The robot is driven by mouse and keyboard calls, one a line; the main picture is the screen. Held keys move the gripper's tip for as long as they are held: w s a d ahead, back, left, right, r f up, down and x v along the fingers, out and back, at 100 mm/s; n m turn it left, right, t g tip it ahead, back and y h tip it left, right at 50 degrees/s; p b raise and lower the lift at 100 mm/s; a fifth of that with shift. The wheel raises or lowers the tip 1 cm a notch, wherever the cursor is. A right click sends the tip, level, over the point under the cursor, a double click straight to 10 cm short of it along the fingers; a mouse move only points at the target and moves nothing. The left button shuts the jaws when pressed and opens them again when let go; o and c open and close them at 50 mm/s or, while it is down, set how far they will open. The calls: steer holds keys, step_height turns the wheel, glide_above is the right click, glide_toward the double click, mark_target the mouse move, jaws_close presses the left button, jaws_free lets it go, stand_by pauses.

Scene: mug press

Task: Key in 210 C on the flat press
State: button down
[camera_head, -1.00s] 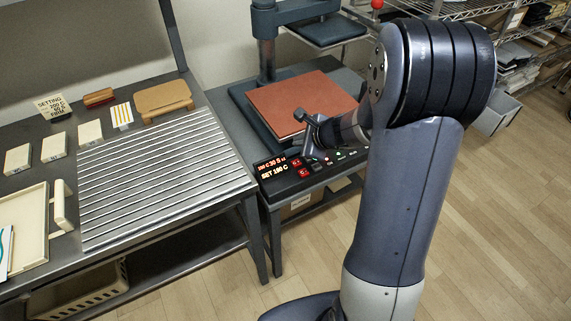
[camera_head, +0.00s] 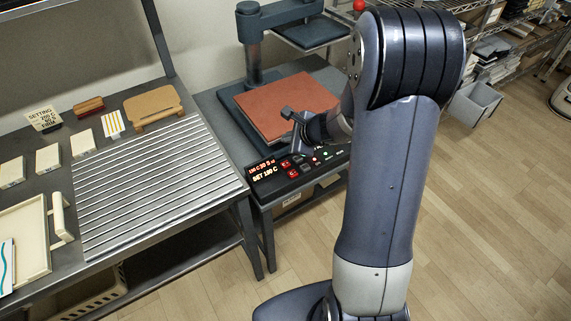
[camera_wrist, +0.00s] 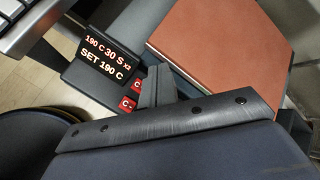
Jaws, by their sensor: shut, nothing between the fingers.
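The flat press has a control panel (camera_head: 300,170) at its front and a red-brown pad (camera_head: 262,112) on its bed. In the wrist view the display (camera_wrist: 105,58) reads "190 C 30 S x2" above "SET 190 C". Two red C keys sit beside it: the upper key (camera_wrist: 138,85) and the lower C- key (camera_wrist: 128,104). My gripper (camera_wrist: 158,80) is shut and empty just right of these keys, covering part of them. In the head view my gripper (camera_head: 299,146) is over the panel, above the keys. I cannot tell whether it touches one.
A small setting sign (camera_head: 44,118) stands on the left table; its numbers are hard to read. A ribbed metal rack (camera_head: 150,190), pale blocks (camera_head: 48,158) and a cream tray (camera_head: 28,235) are there too. Wire shelves stand behind right.

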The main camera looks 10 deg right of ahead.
steer(key=b, duration=0.5)
glide_above(288, 166)
step_height(288, 166, down, 7)
steer(key=shift+f+b, duration=0.7)
steer(key=shift+b, duration=0.25)
stand_by(1.0)
steer(key=shift+f+b, duration=0.4)
steer(key=shift+b, duration=0.2)
steer(key=shift+f+b, duration=0.45)
steer(key=shift+b, duration=0.1)
stand_by(0.4)
stand_by(0.4)
steer(key=shift+r+p, duration=0.7)
steer(key=shift+r, duration=0.2)
steer(key=shift+r, duration=0.1)
steer(key=shift+r+p, duration=2.05)
steer(key=shift+r, duration=0.35)
